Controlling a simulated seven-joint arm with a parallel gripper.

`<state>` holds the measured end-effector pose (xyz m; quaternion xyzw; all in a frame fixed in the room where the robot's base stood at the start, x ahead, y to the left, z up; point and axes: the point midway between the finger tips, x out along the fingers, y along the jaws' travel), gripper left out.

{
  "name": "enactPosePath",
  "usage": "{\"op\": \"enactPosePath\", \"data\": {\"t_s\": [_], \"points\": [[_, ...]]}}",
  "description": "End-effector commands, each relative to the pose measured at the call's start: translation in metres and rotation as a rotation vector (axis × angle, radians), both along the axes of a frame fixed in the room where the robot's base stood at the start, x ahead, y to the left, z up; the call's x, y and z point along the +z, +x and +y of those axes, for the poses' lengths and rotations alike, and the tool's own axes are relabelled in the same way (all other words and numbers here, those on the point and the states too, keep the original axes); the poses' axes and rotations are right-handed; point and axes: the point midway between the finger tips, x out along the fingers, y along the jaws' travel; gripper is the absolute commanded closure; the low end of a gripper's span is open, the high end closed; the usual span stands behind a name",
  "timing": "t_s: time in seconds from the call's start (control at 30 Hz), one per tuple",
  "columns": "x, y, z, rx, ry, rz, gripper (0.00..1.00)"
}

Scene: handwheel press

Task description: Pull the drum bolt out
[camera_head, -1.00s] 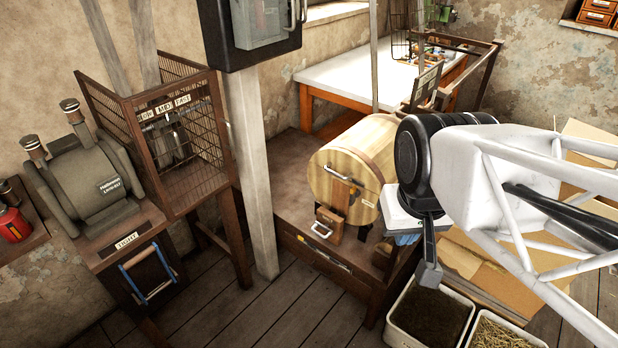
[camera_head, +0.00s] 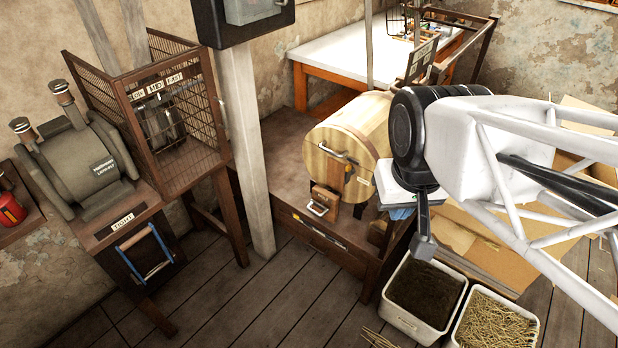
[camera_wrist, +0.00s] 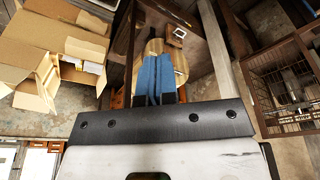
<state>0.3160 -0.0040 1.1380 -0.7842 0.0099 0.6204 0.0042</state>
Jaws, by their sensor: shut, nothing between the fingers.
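The wooden drum (camera_head: 375,125) lies on its side on a brown bench, its round face toward the front left. A dark metal fitting with a pale grip (camera_head: 336,153) crosses that face and looks like the drum bolt; its details are too small to tell. My gripper (camera_head: 399,213) has blue fingers and hangs to the right of the drum face, apart from the bolt. In the wrist view the fingers (camera_wrist: 155,58) are together and empty, covering part of the drum (camera_wrist: 181,64) behind them. The bolt cannot be made out there.
A wooden block with a white handle (camera_head: 322,202) stands below the drum face. A grey post (camera_head: 249,150) and a wire cage (camera_head: 181,123) stand left. Bins of soil (camera_head: 388,313) and straw (camera_head: 498,326) sit on the floor below my arm. Floor before the bench is open.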

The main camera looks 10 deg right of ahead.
Motion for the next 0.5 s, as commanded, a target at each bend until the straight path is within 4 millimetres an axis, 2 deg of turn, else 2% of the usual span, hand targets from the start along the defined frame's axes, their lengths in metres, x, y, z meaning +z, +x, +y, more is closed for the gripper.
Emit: {"op": "enactPosePath", "data": {"t_s": [0.2,0.43,0.5], "points": [[0.0,0.0,0.0,0.0,0.0,0.0,0.98],[-0.0013,0.0049,-0.0014,-0.001,-0.013,0.012,0.63],[-0.0026,0.0096,-0.0028,-0.003,-0.025,0.025,0.63]]}}
